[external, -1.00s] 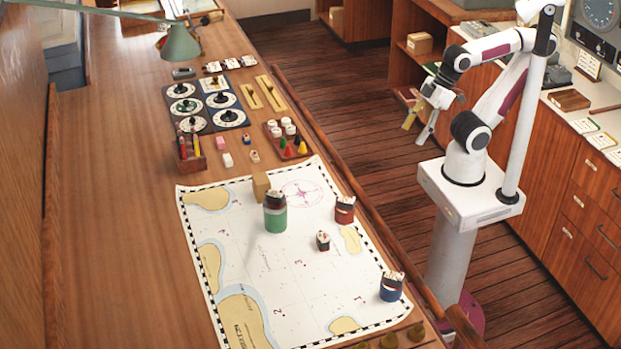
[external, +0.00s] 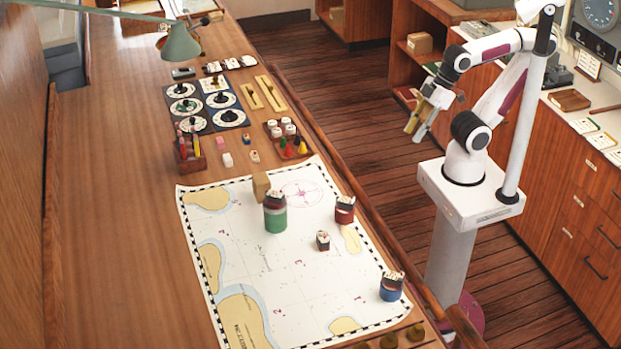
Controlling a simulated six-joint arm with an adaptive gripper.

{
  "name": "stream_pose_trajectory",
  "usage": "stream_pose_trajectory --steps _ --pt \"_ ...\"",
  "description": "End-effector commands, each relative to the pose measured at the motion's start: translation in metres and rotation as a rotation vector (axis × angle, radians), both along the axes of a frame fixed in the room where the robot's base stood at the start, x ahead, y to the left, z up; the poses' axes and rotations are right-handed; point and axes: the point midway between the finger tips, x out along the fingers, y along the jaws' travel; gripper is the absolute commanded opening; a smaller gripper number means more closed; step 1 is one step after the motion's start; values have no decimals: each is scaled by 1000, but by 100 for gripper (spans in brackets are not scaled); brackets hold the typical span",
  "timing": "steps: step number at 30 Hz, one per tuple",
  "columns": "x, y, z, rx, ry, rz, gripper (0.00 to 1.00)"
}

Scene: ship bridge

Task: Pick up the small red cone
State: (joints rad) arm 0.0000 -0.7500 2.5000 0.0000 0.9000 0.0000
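A small red cone (external: 284,142) stands in a small brown tray (external: 273,131) on the wooden table, beyond the chart's far edge. A green cone (external: 289,152) and a yellow cone (external: 302,148) are beside it, with several white round pieces at the tray's back. My gripper (external: 413,130) hangs above the floor, to the right of the table and well apart from the tray. Its two fingers point down and are spread with a gap between them. Nothing shows between them.
A chart (external: 300,250) on the table carries a green-banded cup (external: 275,215), a red cup (external: 344,209), a blue cup (external: 391,288) and a tan block (external: 261,185). A raised rail (external: 330,140) runs along the table's right edge. Dials (external: 226,101) stand left of the tray.

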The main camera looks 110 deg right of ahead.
Motion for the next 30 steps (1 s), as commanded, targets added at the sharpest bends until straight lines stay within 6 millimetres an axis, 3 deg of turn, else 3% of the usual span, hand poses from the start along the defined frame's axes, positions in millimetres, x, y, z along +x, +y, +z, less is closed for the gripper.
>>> stream_pose_trajectory --steps 11,17,23,30 --pt "0 0 0 -1 -1 0 18" --pt "13 -10 0 -20 -18 -24 18" --pt "47 -40 0 -78 -73 -81 18" --pt "98 -88 -1 -167 -167 -143 18"
